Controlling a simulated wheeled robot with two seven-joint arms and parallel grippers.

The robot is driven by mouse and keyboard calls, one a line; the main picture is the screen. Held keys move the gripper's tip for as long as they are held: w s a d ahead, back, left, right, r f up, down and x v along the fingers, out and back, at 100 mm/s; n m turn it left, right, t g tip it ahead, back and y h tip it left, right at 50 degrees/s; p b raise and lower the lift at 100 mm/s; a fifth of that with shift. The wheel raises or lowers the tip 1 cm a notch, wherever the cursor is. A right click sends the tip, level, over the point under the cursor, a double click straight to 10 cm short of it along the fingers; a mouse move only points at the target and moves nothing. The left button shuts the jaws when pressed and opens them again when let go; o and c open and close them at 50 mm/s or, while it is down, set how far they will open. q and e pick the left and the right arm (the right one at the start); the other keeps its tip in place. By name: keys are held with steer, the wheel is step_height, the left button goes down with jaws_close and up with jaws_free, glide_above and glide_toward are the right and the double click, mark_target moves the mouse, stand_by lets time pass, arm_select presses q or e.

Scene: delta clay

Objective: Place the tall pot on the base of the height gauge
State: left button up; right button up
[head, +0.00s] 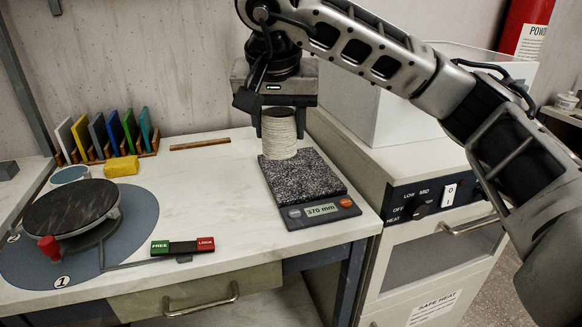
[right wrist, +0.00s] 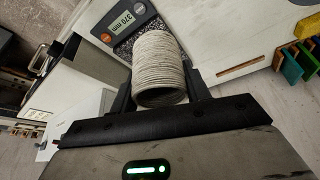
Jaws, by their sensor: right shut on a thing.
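The tall pot (head: 279,140) is a pale, ridged cylinder and looks upright. My right gripper (head: 279,122) is shut on it from above, one finger on each side. The height gauge's speckled dark base (head: 305,181) lies under and in front of the pot, with a display reading 370 mm. The pot's lower end is at the back part of the base; I cannot tell whether it touches. The right wrist view shows the pot (right wrist: 158,60) between the fingers and the base (right wrist: 124,48) beyond it. My left gripper is out of view.
A turntable (head: 72,207) with a red knob stands on a blue-grey round mat at the left. A FREE/LOCK bar (head: 183,247) lies near the front edge. Coloured tiles (head: 110,133) stand in a rack behind a yellow block (head: 122,166). A heater cabinet (head: 440,190) is close on the right.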

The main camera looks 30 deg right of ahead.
steer(key=w+d+f, duration=0.2)
steer(key=d+f, duration=0.1)
steer(key=w+d+f, duration=0.2)
steer(key=w+d, duration=0.1)
steer(key=w+d+f, duration=0.3)
steer(key=shift+d+f+b, duration=0.3)
steer(key=shift+d, duration=0.05)
steer(key=shift+w+d+f, duration=0.25)
steer(key=shift+w+f, duration=0.05)
steer(key=shift+f, duration=0.15)
steer(key=shift+d+f, duration=0.1)
steer(key=shift+f, duration=1.45)
steer(key=shift+f, duration=0.2)
steer(key=o, duration=1)
steer(key=shift+r, duration=0.1)
